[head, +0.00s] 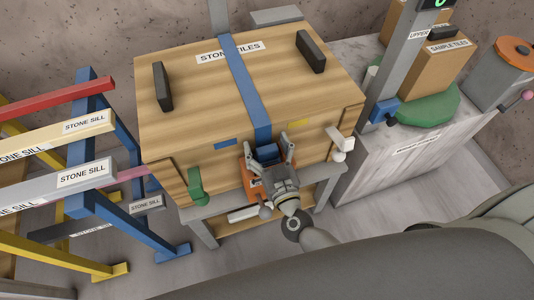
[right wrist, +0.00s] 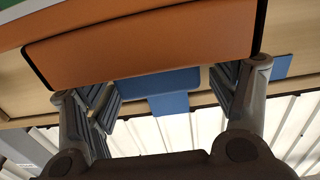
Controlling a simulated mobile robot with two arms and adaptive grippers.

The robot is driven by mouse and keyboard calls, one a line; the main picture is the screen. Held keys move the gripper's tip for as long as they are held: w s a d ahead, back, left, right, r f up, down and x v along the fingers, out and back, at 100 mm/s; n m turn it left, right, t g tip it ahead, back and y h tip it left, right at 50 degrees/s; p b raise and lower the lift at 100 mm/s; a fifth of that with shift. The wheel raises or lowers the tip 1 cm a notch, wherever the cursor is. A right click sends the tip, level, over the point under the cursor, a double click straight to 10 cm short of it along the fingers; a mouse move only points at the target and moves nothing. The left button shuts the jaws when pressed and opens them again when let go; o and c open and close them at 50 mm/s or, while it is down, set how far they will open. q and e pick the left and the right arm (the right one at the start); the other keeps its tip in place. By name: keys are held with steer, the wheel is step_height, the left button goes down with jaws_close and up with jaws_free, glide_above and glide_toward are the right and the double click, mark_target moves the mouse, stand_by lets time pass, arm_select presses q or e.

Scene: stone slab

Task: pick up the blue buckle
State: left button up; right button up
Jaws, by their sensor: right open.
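The blue buckle (head: 266,152) sits on the front of the wooden crate marked "STONE TILES" (head: 190,95), at the lower end of the blue strap (head: 247,80). My right gripper (head: 268,151) is open, with its fingers on either side of the buckle in the head view. In the right wrist view, a blue part (right wrist: 158,85) shows between the open fingers (right wrist: 160,88), partly hidden behind an orange block (right wrist: 145,45). I cannot tell whether the fingers touch anything. My left gripper is not in view.
The crate stands on a grey bench (head: 205,218). A green latch (head: 197,185) is at its left front and a white fitting (head: 341,142) at its right. A rack with coloured bars (head: 85,165) stands left. A side counter (head: 365,175) with boxes is right.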

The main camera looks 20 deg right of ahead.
steer(key=c, duration=1.4)
steer(key=shift+c, duration=0.2)
